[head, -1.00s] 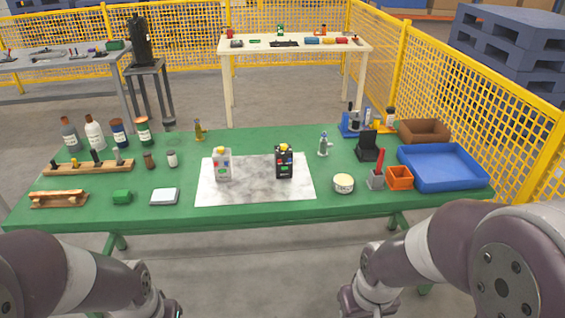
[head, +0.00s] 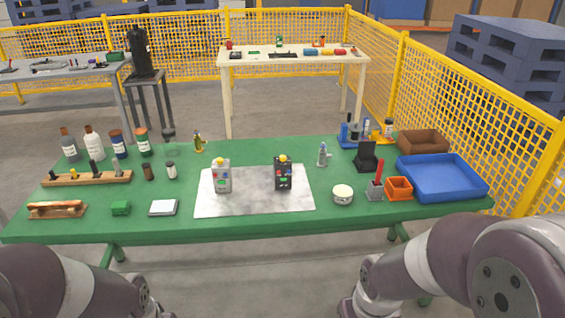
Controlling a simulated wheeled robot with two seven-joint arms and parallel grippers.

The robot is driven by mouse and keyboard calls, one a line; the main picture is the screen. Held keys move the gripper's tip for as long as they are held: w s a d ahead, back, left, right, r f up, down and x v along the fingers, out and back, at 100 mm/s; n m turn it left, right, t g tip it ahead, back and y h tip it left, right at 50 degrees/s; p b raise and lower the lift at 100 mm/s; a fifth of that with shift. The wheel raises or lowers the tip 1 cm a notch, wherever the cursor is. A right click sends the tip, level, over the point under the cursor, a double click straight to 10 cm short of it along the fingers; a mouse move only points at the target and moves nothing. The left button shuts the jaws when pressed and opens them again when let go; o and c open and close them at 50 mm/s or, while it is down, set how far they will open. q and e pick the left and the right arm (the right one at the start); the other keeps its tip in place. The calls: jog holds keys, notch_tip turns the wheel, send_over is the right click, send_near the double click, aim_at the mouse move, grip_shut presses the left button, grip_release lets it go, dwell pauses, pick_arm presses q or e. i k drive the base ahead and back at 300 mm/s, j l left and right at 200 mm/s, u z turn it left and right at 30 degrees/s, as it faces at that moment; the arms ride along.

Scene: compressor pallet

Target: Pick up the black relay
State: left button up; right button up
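The black relay (head: 283,174) stands upright on the right part of a white marble-look mat (head: 250,207) on the green table. It has a yellow top and small coloured marks on its front. A similar light grey relay (head: 222,177) stands to its left on the same mat, apart from it. My two arms show at the bottom left and bottom right, in front of the table's near edge. Neither gripper shows in the head view. Nothing touches the black relay.
On the green table (head: 330,222), bottles and a wooden peg rack (head: 87,179) stand left. A round white tin (head: 343,194), an orange bin (head: 398,188), a blue tray (head: 484,192) and a black stand (head: 367,157) are right. The mat's front area is clear.

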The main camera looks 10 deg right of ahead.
aim_at(284, 181)
jog(key=i+l, duration=0.2)
jog(key=i, duration=0.3)
jog(key=i+l, duration=0.2)
jog(key=i, duration=0.35)
jog(key=i+l, duration=0.15)
jog(key=i, duration=0.35)
